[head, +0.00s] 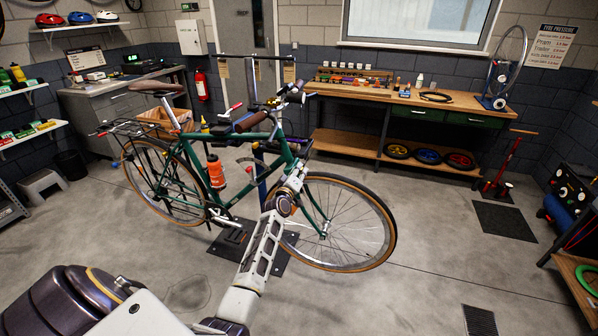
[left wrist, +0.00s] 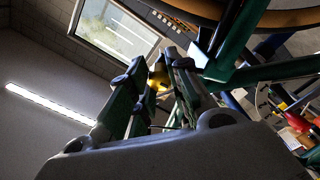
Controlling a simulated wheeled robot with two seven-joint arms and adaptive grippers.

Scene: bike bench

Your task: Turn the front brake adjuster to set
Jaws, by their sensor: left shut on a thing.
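The green bike (head: 235,143) is held upright with its front wheel (head: 352,222) to the right. My left arm reaches up from the bottom to the front fork and head tube. My left gripper (head: 298,172) is close against the bike's front end there, small and partly mixed with the frame. In the left wrist view my two fingers (left wrist: 155,85) are closed around a small yellow, brass-coloured piece (left wrist: 158,76), which looks like the front brake adjuster. Any marking or setting on it is too small to read. My right gripper is not seen.
Handlebars (head: 290,97) are just above my gripper. A workbench (head: 420,97) with bottles and small parts stands behind, with tyres on its shelf. A metal cabinet (head: 115,105) is at the left. The floor right of the front wheel is mostly clear.

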